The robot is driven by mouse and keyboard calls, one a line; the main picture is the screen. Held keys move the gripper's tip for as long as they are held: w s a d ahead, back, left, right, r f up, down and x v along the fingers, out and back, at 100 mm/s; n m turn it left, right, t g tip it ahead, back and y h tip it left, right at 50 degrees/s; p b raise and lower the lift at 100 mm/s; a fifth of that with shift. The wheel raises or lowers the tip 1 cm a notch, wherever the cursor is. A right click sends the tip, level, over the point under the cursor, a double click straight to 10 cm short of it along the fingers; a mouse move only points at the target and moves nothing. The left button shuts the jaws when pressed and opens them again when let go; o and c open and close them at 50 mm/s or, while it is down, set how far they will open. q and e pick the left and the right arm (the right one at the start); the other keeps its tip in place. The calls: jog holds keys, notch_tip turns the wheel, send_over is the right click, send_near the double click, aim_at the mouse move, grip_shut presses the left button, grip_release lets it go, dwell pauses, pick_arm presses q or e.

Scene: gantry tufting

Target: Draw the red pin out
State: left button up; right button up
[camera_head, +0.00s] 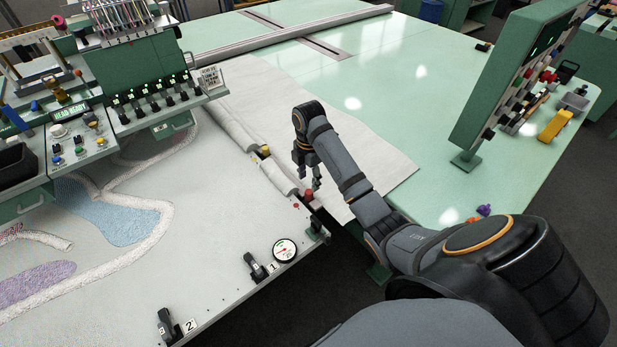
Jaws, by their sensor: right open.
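A red knob-like head, which looks like the red pin (309,195), sits at the near end of the pale roller, by the frame's corner. My right gripper (316,184) points down just above and beside it, with its fingers open. The fingers look apart from the red head, though the gap is too small to judge well. The shaft of the pin is hidden. My left gripper is not in view.
The white roller (236,130) runs beside the tufting bed (215,225), with a yellow knob (265,150) along it. A gauge (284,250) and black clamps line the near rail. A pale green table (440,110) lies right, with a green control panel (510,75).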

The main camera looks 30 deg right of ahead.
aim_at(309, 191)
notch_tip(309, 191, down, 4)
jog(key=b, duration=0.2)
jog(key=shift+b, duration=0.3)
notch_tip(309, 191, down, 3)
jog(key=shift+r, duration=0.15)
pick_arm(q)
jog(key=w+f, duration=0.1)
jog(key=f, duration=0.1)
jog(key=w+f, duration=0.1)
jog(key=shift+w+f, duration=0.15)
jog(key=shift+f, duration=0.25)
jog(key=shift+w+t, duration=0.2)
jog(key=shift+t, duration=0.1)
pick_arm(e)
jog(key=shift+p, duration=0.45)
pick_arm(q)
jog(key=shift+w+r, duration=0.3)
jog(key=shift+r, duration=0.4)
